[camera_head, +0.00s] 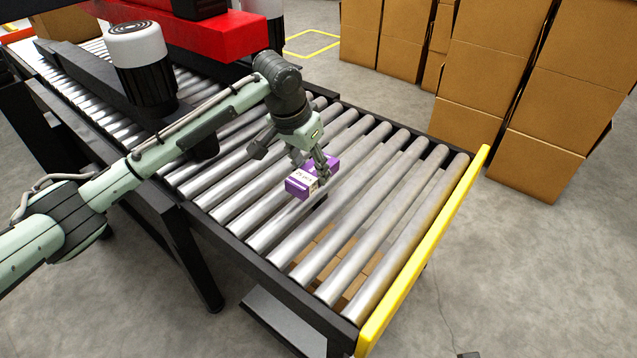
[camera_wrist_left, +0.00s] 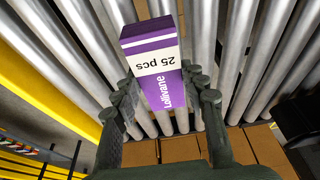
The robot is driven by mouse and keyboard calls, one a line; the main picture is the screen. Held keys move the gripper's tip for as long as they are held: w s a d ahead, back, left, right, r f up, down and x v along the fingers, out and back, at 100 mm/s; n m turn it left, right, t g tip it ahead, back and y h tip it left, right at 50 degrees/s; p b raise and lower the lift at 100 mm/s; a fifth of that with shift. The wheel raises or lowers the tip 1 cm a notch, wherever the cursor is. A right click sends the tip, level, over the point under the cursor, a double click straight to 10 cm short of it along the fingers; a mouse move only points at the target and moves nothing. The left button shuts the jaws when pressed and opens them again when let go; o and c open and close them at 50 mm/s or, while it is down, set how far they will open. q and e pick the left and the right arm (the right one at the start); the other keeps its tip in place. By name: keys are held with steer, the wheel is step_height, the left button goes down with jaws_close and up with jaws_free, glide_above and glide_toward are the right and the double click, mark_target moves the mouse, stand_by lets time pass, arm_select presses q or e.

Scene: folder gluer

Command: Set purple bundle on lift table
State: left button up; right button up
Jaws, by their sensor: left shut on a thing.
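The purple bundle (camera_head: 303,183) is a small purple and white box over the roller conveyor. In the left wrist view the bundle (camera_wrist_left: 158,60) shows a white label reading "25 pcs" and "Lollivane". My left gripper (camera_head: 318,176) is shut on it, with one finger on each side; the fingers also show in the left wrist view (camera_wrist_left: 162,97). The bundle is close above the rollers; I cannot tell the gap. My right gripper is not in view. I cannot clearly identify the lift table; a dark flat surface (camera_head: 283,322) shows low beside the conveyor.
The roller conveyor (camera_head: 345,250) ends at a yellow bar (camera_head: 425,250). Cardboard boxes show below through the rollers (camera_wrist_left: 180,149). Tall brown carton stacks (camera_head: 540,110) stand behind. A red machine beam (camera_head: 200,35) and a black and white cylinder (camera_head: 140,65) rise over the conveyor.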

mark_target(318, 184)
arm_select(q)
steer(key=shift+w+d+f, duration=0.15)
steer(key=shift+d+f, duration=0.3)
steer(key=shift+d, duration=0.25)
steer(key=shift+f, duration=2)
steer(key=o, duration=1.2)
steer(key=shift+f, duration=0.15)
